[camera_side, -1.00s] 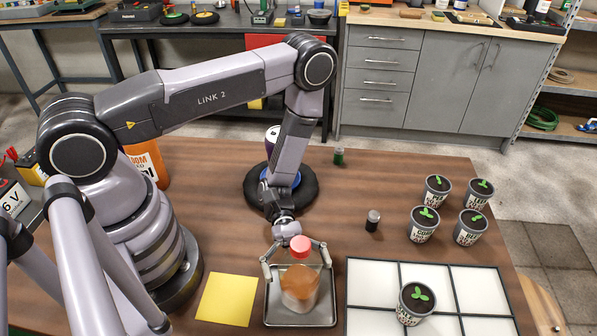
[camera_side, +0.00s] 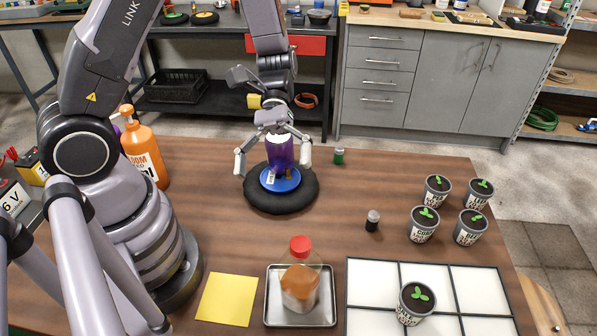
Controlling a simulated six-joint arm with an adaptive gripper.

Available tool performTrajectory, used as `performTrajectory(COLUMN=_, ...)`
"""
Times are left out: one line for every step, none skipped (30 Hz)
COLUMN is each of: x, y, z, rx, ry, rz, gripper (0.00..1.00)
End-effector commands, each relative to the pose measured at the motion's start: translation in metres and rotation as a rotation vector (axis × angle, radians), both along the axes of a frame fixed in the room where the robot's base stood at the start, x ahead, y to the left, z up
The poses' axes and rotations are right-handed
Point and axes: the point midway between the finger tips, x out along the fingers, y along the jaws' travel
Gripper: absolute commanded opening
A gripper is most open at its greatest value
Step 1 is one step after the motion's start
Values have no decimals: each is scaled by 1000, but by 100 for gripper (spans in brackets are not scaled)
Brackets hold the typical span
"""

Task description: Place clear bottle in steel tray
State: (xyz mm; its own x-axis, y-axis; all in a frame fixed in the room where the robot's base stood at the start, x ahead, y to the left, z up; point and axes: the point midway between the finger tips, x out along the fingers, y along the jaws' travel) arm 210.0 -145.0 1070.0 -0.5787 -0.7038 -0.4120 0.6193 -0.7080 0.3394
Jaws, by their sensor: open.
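The clear bottle (camera_side: 301,283) has a red cap and orange-brown contents. It stands upright in the steel tray (camera_side: 273,314), whose rim shows around it at the front of the table. My gripper (camera_side: 273,163) is open and well away from the bottle, higher up and toward the back of the table. Its fingers are spread to either side of a purple can (camera_side: 281,153) in the picture. I cannot tell whether they touch it.
A black ring (camera_side: 300,199) with a blue disc lies below my gripper. A yellow sheet (camera_side: 227,299) lies left of the tray. A white grid (camera_side: 372,286) with one potted seedling (camera_side: 415,303) is at right. Several more pots, two small vials (camera_side: 373,220) and an orange bottle (camera_side: 145,147) stand around.

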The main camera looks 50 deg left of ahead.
Motion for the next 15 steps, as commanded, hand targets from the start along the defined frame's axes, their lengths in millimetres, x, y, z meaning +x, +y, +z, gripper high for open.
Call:
performTrajectory(x=-3, y=9, z=18, rx=39, ry=-109, rz=-42, gripper=100)
performTrajectory(x=-5, y=15, z=25, rx=66, ry=-166, rz=-67, gripper=100)
performTrajectory(x=-9, y=23, z=35, rx=103, ry=-242, rz=-98, gripper=100)
performTrajectory(x=-11, y=29, z=42, rx=133, ry=-302, rz=-120, gripper=100)
performTrajectory(x=-13, y=35, z=49, rx=162, ry=-360, rz=-140, gripper=100)
performTrajectory(x=-17, y=44, z=58, rx=204, ry=-439, rz=-165, gripper=100)
performTrajectory(x=-19, y=50, z=65, rx=237, ry=-500, rz=-181, gripper=100)
performTrajectory(x=-21, y=57, z=72, rx=270, ry=-559, rz=-197, gripper=100)
performTrajectory(x=-24, y=66, z=80, rx=317, ry=-640, rz=-216, gripper=100)
performTrajectory(x=-26, y=72, z=86, rx=351, ry=-701, rz=-228, gripper=100)
performTrajectory(x=-29, y=79, z=93, rx=386, ry=-761, rz=-240, gripper=100)
performTrajectory(x=-32, y=88, z=102, rx=438, ry=-844, rz=-251, gripper=100)
performTrajectory(x=-34, y=94, z=108, rx=474, ry=-902, rz=-260, gripper=100)
performTrajectory(x=-36, y=100, z=114, rx=511, ry=-962, rz=-266, gripper=100)
performTrajectory(x=-40, y=108, z=122, rx=559, ry=-1035, rz=-271, gripper=100)
